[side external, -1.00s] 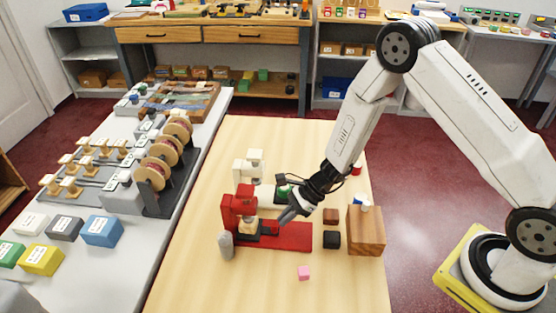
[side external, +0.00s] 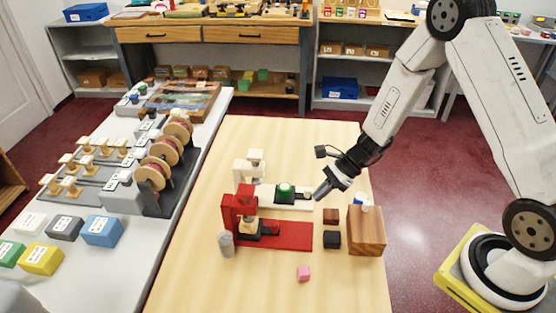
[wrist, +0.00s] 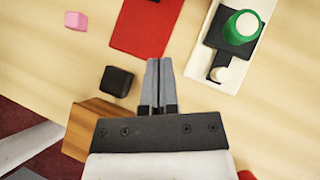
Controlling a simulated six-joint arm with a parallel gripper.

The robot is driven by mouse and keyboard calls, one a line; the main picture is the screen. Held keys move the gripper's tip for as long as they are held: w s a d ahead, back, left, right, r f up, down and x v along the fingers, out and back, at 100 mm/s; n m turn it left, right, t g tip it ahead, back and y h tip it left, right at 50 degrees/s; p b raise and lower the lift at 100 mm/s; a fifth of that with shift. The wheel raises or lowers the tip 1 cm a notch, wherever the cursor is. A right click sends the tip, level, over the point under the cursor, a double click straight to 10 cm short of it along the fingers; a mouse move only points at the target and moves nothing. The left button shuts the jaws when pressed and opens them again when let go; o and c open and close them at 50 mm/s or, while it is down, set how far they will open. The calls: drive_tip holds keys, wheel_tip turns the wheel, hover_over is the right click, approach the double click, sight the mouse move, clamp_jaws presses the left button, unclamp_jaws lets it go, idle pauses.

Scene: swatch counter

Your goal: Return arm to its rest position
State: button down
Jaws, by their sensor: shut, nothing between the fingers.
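My gripper (side external: 321,192) is shut and empty, held above the right side of the wooden table (side external: 180,270). In the wrist view its two grey fingers (wrist: 160,62) are pressed together with nothing between them. My arm reaches in from the right. Below and left of the gripper in the side view is a red stand (side external: 290,234) with a red upright and a tan and black part on its base.
A wooden block (side external: 366,232) with small items on top stands at the table's right edge, beside a black cube (side external: 332,239) and a brown cube (side external: 331,215). The table's far end is clear.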

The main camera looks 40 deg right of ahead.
drive_tip(key=shift+v, duration=1.25)
drive_tip(key=s+r+n+h, duration=0.8)
drive_tip(key=s+r+n, duration=0.2)
drive_tip(key=n, duration=1.1)
drive_tip(key=shift+s+d+r+n+h, duration=0.15)
drive_tip(key=shift+s+r+n+h, duration=0.1)
drive_tip(key=shift+r+n+h, duration=0.05)
